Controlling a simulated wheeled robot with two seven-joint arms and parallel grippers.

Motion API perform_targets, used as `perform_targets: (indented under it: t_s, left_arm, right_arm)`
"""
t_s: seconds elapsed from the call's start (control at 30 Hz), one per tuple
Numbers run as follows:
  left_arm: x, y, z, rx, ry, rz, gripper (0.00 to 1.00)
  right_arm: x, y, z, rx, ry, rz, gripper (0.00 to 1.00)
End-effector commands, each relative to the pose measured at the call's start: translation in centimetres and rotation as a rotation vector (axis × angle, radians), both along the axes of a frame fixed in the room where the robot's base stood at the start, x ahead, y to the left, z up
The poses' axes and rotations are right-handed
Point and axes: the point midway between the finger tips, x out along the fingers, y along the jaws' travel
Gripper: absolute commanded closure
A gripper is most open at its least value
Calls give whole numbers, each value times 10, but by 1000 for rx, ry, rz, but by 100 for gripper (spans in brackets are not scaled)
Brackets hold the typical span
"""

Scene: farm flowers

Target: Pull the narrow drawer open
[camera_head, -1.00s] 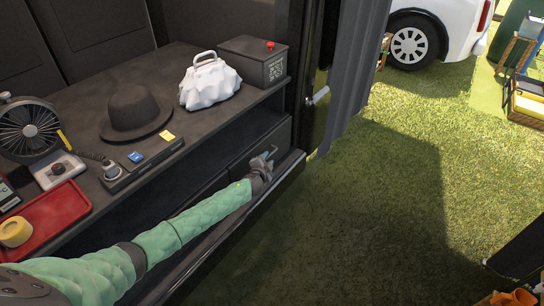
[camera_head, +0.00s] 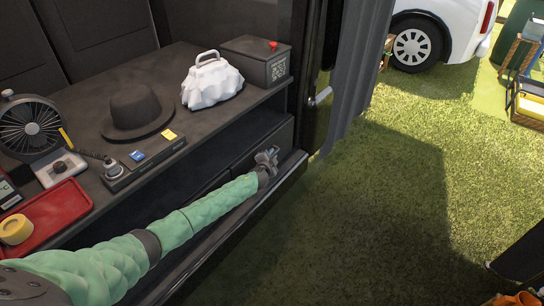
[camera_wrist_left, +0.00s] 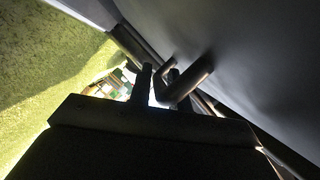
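The narrow drawer (camera_head: 284,141) has a dark front low in the shelf unit, under the right end of the worktop. It looks shut. My left gripper (camera_head: 270,153) is at this front, reaching in from the left. In the left wrist view, the two fingers (camera_wrist_left: 159,78) stand apart with a bright gap between them. A dark bar handle (camera_wrist_left: 192,79) crosses by the right finger, its end close to the gap. I cannot tell whether it touches. The gripper hides the handle in the head view. My right gripper is not in view.
The worktop (camera_head: 80,110) above my arm carries a fan (camera_head: 31,129), a black hat (camera_head: 137,108), a white ridged case (camera_head: 211,82) and a dark box (camera_head: 257,62). A dark sill (camera_head: 225,232) runs along the unit's front. Open grass (camera_head: 370,220) lies to the right.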

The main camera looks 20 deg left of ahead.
Motion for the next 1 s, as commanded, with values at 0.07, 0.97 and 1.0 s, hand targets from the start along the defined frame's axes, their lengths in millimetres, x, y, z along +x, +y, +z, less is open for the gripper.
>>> perform_targets:
  t_s: [0.07,0.97,1.0]
  left_arm:
    - [0,0,0,0,0,0,97]
    - [-40,-111,-2,-6,1,-1,100]
    - [-44,-122,-2,-6,1,-2,100]
  right_arm:
    - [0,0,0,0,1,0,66]
    - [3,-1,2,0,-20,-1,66]
    - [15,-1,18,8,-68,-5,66]
